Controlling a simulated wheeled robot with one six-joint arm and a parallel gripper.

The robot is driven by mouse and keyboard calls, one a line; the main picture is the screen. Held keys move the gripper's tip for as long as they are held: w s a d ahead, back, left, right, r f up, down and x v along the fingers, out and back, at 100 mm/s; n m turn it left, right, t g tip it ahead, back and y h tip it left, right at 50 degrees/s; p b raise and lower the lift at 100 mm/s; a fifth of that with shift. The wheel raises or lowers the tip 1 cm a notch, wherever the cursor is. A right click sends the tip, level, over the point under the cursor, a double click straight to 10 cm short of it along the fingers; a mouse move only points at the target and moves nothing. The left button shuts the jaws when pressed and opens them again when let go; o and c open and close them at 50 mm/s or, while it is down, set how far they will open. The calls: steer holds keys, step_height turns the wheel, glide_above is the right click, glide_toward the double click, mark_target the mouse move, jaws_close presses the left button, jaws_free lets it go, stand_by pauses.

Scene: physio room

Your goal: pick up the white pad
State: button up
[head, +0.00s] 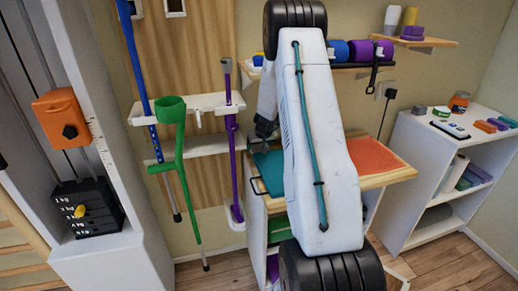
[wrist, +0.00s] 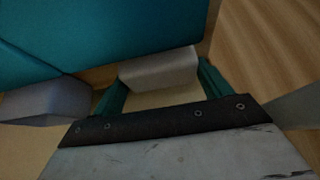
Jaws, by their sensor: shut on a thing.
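In the wrist view, the white pad (wrist: 158,67) lies across the gap between the two teal fingers of my gripper (wrist: 163,76). My gripper is shut on it, with a finger at each end. The pad is beside a large teal surface (wrist: 110,30). In the head view, my gripper (head: 264,132) is small and partly behind my arm, at the left part of a wooden-topped cabinet (head: 372,181). I cannot make out the white pad in the head view.
A grey block (wrist: 45,101) lies close left of my gripper in the wrist view. A teal mat (head: 268,172) and an orange mat (head: 372,155) lie on the cabinet. A green crutch (head: 179,165) and a purple stick (head: 232,150) stand to the left.

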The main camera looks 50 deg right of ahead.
mark_target(259, 146)
steer(key=shift+r, duration=0.8)
step_height(259, 146, up, 2)
steer(key=shift+r, duration=0.1)
steer(key=s+a, duration=0.2)
steer(key=s, duration=0.2)
steer(key=s+a, duration=0.3)
steer(key=s, duration=0.2)
steer(key=s+a+r, duration=0.1)
steer(key=s+a, duration=0.1)
steer(key=s, duration=0.3)
steer(key=shift+s+a+r, duration=0.1)
steer(key=shift+s+a, duration=0.05)
